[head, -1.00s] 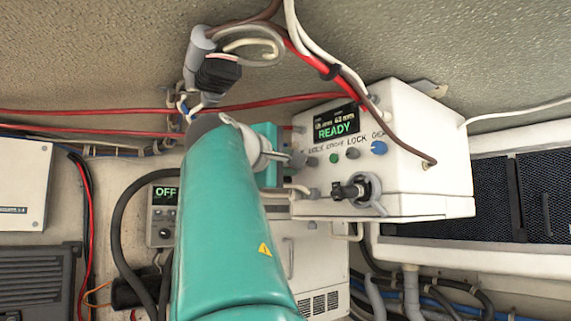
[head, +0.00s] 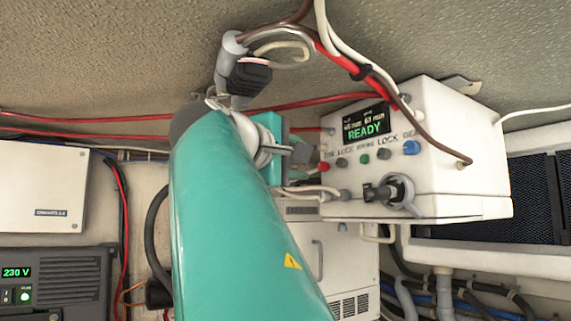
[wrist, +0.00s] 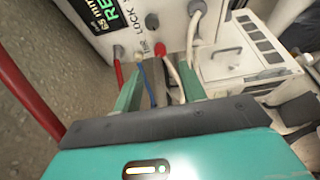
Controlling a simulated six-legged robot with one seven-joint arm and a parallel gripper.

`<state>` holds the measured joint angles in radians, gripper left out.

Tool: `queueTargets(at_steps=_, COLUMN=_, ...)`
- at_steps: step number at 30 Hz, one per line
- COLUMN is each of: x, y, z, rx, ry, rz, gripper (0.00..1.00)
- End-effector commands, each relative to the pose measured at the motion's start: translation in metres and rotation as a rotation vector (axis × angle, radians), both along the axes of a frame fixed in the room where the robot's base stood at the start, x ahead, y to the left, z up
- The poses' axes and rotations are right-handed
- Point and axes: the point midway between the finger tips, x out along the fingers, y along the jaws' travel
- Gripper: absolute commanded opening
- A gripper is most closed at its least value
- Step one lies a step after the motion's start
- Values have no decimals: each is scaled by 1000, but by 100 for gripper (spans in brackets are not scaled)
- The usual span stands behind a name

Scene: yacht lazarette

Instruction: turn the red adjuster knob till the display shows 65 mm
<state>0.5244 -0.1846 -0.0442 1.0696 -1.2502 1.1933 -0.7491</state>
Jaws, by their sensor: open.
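The red adjuster knob (head: 323,167) is at the left end of the knob row on a white box (head: 450,150). It also shows in the wrist view (wrist: 160,48), just beyond my fingertips. My gripper (head: 303,155) is open and empty, left of the knob and close to it; in the wrist view its fingers (wrist: 162,78) point towards the knob. Whether they touch it I cannot tell. The display (head: 366,125) reads READY in green, with two small mm figures above, seemingly 65 and 63, hard to read. In the wrist view the display (wrist: 104,12) is cut off.
A black-handled connector (head: 385,192) juts out below. Red, white and brown cables hang above and beside the box. A 230 V unit (head: 55,285) stands at lower left.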

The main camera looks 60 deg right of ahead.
Motion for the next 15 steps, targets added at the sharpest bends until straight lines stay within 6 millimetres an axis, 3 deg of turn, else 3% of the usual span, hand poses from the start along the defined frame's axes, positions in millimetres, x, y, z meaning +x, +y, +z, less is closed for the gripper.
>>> queueTargets(at_steps=7, x=4, y=49, z=0, rx=-1, ry=0, rz=1, gripper=41)
queueTargets(at_steps=15, x=5, y=65, z=0, rx=0, ry=1, rz=-1, gripper=41)
